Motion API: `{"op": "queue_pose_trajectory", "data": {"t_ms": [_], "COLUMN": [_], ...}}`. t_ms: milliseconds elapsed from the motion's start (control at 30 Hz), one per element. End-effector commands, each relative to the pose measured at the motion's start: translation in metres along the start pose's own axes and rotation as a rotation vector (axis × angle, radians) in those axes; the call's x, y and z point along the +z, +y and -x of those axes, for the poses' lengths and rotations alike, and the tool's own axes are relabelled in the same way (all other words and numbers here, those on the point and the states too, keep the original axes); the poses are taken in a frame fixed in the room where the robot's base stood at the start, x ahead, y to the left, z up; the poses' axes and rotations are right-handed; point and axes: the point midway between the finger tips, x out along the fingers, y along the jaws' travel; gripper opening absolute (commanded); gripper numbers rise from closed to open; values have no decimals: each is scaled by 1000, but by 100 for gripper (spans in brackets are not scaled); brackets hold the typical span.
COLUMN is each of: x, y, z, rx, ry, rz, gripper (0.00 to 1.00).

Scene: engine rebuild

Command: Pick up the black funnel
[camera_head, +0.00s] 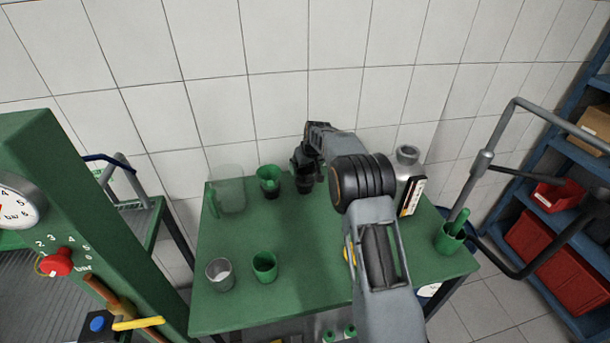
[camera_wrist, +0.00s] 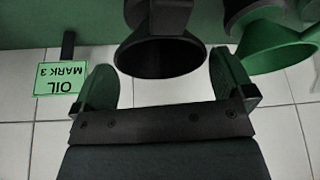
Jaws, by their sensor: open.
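The black funnel (camera_wrist: 165,55) is in the upper middle of the wrist view, its wide round mouth facing the camera. My gripper (camera_wrist: 164,82) is open, with one green-padded finger at each side of the funnel's rim. I cannot tell whether either finger touches it. In the head view, my gripper (camera_head: 307,160) is over the back of the green table, and the dark funnel (camera_head: 305,186) shows just below it, partly hidden by the gripper.
A green funnel (camera_wrist: 272,48) is close on the right in the wrist view; a green OIL MARK 3 label (camera_wrist: 61,80) is at left. The green table (camera_head: 320,255) also holds a clear jug (camera_head: 227,190), a metal cup (camera_head: 220,274), a green cup (camera_head: 264,267) and a metal bottle (camera_head: 405,162).

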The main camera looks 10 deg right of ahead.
Motion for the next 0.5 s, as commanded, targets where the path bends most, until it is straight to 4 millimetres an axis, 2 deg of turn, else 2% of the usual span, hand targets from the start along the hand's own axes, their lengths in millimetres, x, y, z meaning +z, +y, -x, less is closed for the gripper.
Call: {"op": "queue_pose_trajectory", "data": {"t_ms": [200,500], "x": [0,0], "y": [0,0], "z": [-21,-24], "rx": [0,0], "ry": [0,1], "rz": [0,0], "gripper": [100,99]}}
